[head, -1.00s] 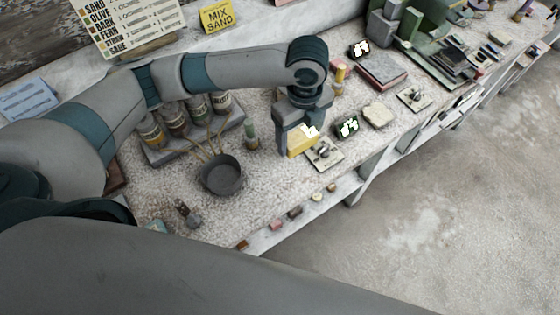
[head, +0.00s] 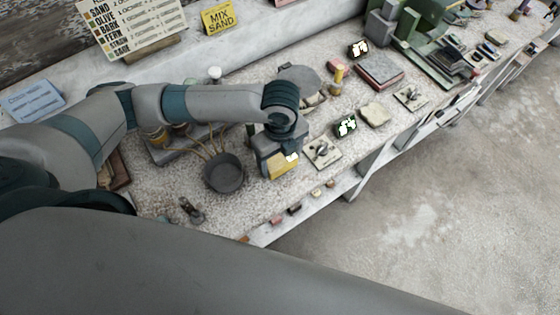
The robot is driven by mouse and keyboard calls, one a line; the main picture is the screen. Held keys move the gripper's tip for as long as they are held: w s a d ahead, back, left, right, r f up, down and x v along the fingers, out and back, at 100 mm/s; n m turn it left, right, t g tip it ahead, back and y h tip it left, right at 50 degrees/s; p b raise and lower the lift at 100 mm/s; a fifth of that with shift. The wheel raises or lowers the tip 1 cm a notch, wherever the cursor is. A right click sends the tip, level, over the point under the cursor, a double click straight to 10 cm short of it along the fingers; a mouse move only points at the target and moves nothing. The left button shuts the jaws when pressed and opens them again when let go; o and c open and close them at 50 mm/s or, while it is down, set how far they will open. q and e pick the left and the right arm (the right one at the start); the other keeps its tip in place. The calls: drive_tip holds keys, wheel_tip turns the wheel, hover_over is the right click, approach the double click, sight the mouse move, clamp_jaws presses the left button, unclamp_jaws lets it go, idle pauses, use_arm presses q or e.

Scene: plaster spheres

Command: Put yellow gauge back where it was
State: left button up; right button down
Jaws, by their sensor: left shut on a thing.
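The yellow gauge (head: 284,167) is a yellow block-like thing, partly hidden by my left gripper (head: 277,164). My left gripper points down and is shut on it, between the dark pan and a pale plate. I cannot tell whether the gauge touches the bench top. My right gripper is not in view.
The dark round pan (head: 223,173) with thin sticks stands left of the gripper. The pale plate with a metal fitting (head: 322,152) lies close to its right, beside a small black display (head: 345,126). Small pieces (head: 294,208) line the bench's front edge. Speckled bench (head: 255,205) is free in front.

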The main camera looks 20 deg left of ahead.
sight(280, 160)
use_arm(q)
drive_tip(key=shift+f, duration=1.15)
drive_tip(key=shift+f, duration=0.1)
drive_tip(key=o, duration=0.9)
drive_tip(key=shift+o, duration=0.2)
wheel_tip(280, 160, up, 11)
drive_tip(key=b, duration=0.2)
drive_tip(key=shift+b, duration=0.4)
drive_tip(key=shift+r, duration=0.65)
